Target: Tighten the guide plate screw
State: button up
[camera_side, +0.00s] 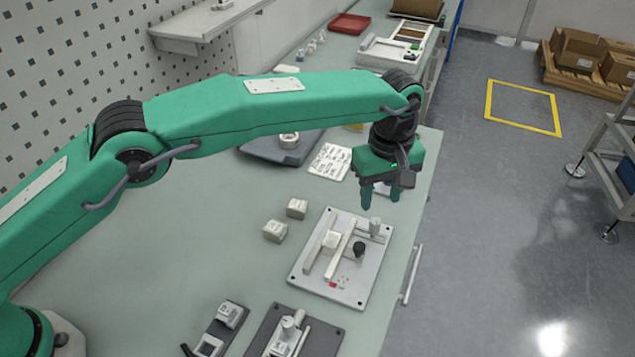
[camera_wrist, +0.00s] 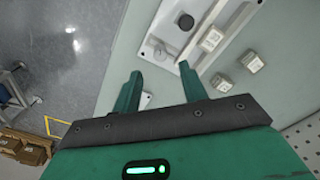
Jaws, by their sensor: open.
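A light grey fixture plate (camera_side: 300,272) lies on the bench in the side view, with two pale guide rails and a white block (camera_side: 330,240) between them. A black round knob (camera_side: 359,249) stands upright beside the right rail; it also shows in the wrist view (camera_wrist: 186,22). I cannot tell whether this knob is the guide plate screw, or how tight it is. A grey cylindrical post (camera_side: 375,226) stands at the plate's far right corner. My gripper (camera_side: 381,196) is open and empty, above and beyond the plate's far end, with its fingers pointing down.
Two loose pale cubes (camera_side: 286,220) sit left of the plate. A dark fixture (camera_side: 325,334) and a smaller dark holder (camera_side: 213,335) are at the near edge. The bench's left middle is clear.

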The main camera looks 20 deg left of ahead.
aim_at(376, 221)
jog(key=shift+f, duration=3.7)
jog(key=shift+c, duration=0.4)
grip_shut()
